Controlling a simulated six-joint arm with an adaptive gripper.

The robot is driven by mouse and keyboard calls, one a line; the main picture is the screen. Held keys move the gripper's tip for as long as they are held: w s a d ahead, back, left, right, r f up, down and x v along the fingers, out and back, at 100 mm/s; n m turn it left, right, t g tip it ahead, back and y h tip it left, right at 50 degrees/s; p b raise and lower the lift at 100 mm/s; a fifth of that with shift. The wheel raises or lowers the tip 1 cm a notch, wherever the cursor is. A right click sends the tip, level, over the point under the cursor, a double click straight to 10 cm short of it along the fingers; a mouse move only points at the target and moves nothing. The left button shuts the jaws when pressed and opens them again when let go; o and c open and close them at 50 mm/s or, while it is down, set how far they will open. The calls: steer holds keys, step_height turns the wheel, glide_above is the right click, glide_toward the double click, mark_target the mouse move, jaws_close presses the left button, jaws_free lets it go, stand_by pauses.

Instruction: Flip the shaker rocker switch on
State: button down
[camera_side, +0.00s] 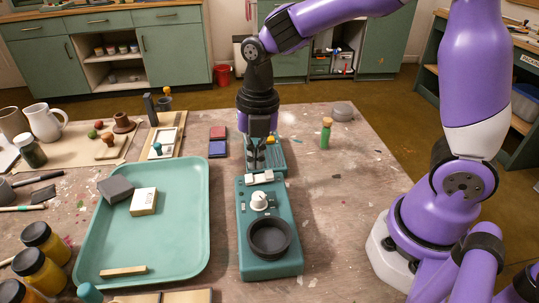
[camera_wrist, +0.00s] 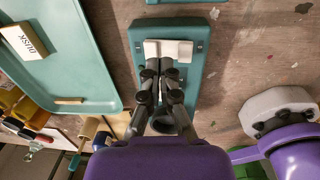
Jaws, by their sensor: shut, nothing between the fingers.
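The shaker (camera_side: 285,250) is a teal box on the table with a white knob (camera_side: 259,201) and a black round cup (camera_side: 269,238) on top. Its white rocker switch (camera_side: 267,176) lies at the far end; it also shows as a white bar in the wrist view (camera_wrist: 185,49). I cannot tell which side of the rocker is pressed. My gripper (camera_side: 256,166) points down at that end, fingers shut and empty. In the wrist view the fingertips (camera_wrist: 160,64) lie over or right beside the rocker's middle; contact is unclear. The fingers and arm partly hide the cup there.
A teal tray (camera_side: 193,235) with a grey block (camera_side: 116,189) and a white block (camera_side: 144,201) lies left of the shaker. Another teal device (camera_side: 272,158) stands just behind it. A green corked bottle (camera_side: 325,135) stands to the right. The table right of the shaker is clear.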

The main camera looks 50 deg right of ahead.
mark_target(252, 178)
step_height(252, 178, up, 12)
steer(key=w+a, duration=0.1)
stand_by(0.5)
steer(key=s+d+f+m+t, duration=0.1)
steer(key=s+m, duration=0.4)
steer(key=m, duration=0.8)
steer(key=s+d+f+m+t, duration=0.1)
steer(key=s+d+m+t, duration=0.3)
steer(key=m, duration=1)
steer(key=shift+s+d+f+h, duration=0.3)
steer(key=shift+s+d+f, duration=0.15)
steer(key=shift+s, duration=0.35)
